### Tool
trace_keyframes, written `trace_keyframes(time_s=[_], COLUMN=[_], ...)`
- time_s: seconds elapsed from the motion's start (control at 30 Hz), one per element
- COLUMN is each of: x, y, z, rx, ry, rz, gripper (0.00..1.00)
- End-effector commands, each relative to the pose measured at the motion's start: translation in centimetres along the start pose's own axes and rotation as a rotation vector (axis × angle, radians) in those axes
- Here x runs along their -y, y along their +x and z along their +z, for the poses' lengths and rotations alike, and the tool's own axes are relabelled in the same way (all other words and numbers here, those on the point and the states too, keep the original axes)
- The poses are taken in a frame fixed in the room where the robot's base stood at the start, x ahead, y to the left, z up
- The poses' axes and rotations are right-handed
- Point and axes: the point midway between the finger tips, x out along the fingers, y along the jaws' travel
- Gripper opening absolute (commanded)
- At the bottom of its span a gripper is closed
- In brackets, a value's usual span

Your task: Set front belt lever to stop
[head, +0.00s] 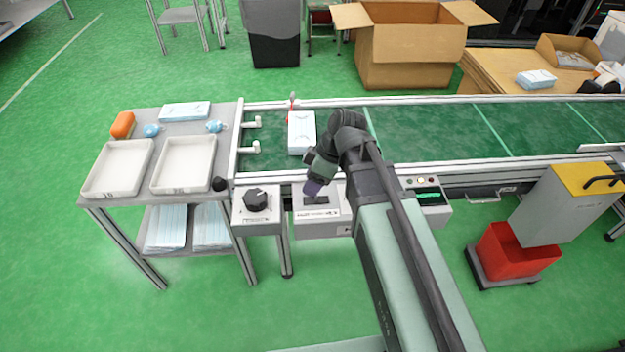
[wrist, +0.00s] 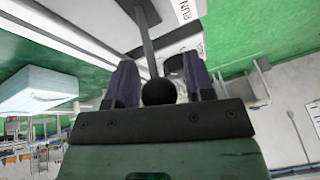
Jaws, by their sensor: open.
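The front belt lever is a grey metal rod (wrist: 145,45) with a black ball knob (wrist: 158,93), seen in the wrist view. The rod rises from a dark slot in a pale panel, beside the printed word RUN (wrist: 182,10). My gripper (wrist: 158,63) is open, with its two purple fingers on either side of the lever and gaps showing beside the knob. In the head view my gripper (head: 313,188) is over the lever box (head: 322,226) at the belt's front edge. There the gripper and wrist hide the lever, so its setting is unclear.
A box with a black rotary knob (head: 256,199) stands just left of the lever box. A side table with white trays (head: 118,192) is further left. The green belt (head: 430,130) carries a pale blue-white pack (head: 301,133). A red bin (head: 513,252) stands at right.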

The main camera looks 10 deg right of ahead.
Motion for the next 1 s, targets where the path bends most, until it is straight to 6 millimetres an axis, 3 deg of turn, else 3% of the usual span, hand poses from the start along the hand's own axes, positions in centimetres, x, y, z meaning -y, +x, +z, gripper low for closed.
trace_keyframes(time_s=[0.37,0.47,0.8,1.0], x=[0.1,0.1,0.2,0.0], y=[-0.4,-1.9,-10.2,-11.0], z=[-0.1,-0.2,-0.4,0.0], rx=[-0.001,-0.001,-0.001,-0.001], ry=[0.000,0.000,0.002,0.000], rz=[-0.001,0.000,0.000,-0.001], gripper=[0.56,0.56,0.56,0.56])
